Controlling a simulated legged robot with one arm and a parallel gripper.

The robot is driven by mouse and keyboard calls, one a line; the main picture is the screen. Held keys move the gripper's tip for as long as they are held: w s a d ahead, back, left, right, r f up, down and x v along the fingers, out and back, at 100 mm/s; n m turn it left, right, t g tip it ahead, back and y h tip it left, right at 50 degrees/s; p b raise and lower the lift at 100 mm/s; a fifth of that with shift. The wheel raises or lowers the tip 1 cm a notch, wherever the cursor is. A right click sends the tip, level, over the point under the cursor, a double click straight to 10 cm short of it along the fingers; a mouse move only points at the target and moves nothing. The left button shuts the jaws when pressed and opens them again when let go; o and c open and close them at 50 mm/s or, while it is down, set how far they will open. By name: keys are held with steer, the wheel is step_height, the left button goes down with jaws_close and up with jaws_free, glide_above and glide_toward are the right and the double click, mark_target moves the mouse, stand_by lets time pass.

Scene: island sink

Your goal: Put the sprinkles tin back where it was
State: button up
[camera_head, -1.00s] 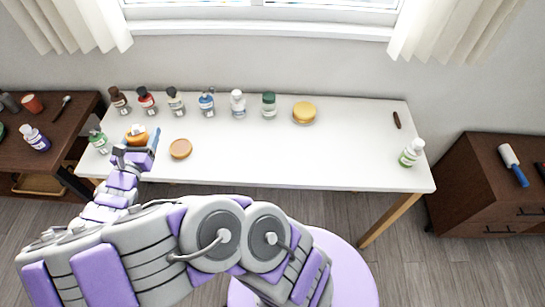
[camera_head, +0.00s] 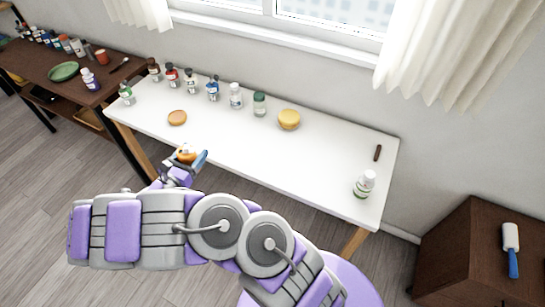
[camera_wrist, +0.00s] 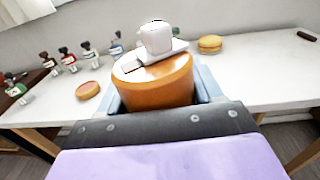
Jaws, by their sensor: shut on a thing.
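My gripper (camera_head: 185,164) is shut on a round orange-brown tin (camera_wrist: 158,88), which I take to be the sprinkles tin; no label is readable. It also shows in the head view (camera_head: 185,155), held just off the table's front edge at the left. A small white pot-like shape (camera_wrist: 155,38) on a flat white piece shows over the tin's top; I cannot tell whether it is attached. The tin looks about upright. Its lower part is hidden behind my gripper.
Several small bottles line the table's back left, including a white one (camera_head: 235,95) and a green-capped one (camera_head: 259,104). A white-and-green bottle (camera_head: 364,184) and a dark stick (camera_head: 377,153) are at the right. The table's middle front is clear.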

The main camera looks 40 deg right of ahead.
steer(key=s+d+f+m+g+h+p, duration=0.2)
steer(key=s+d+f+m+g+p, duration=0.3)
steer(key=s+d+g, duration=0.6)
steer(key=shift+m+t, duration=0.5)
steer(key=shift+t, duration=0.3)
steer(key=w+d+f+b, duration=0.1)
steer(key=d, duration=0.4)
steer(key=w+d+f+b, duration=0.1)
steer(key=d, duration=0.4)
steer(key=w+d+f+b, duration=0.1)
steer(key=d, duration=0.4)
steer(key=shift+w+d+b, duration=0.15)
steer(key=shift+d+b, duration=0.2)
steer(key=shift+b, duration=0.05)
steer(key=shift+d+f, duration=0.25)
steer(key=shift+d, duration=0.05)
step_height(320, 180, down, 3)
steer(key=shift+w+a+f+b, duration=0.1)
steer(key=shift+f+b, duration=0.05)
steer(key=shift+b, duration=0.45)
steer(key=o, duration=1.1)
steer(key=shift+o, duration=0.2)
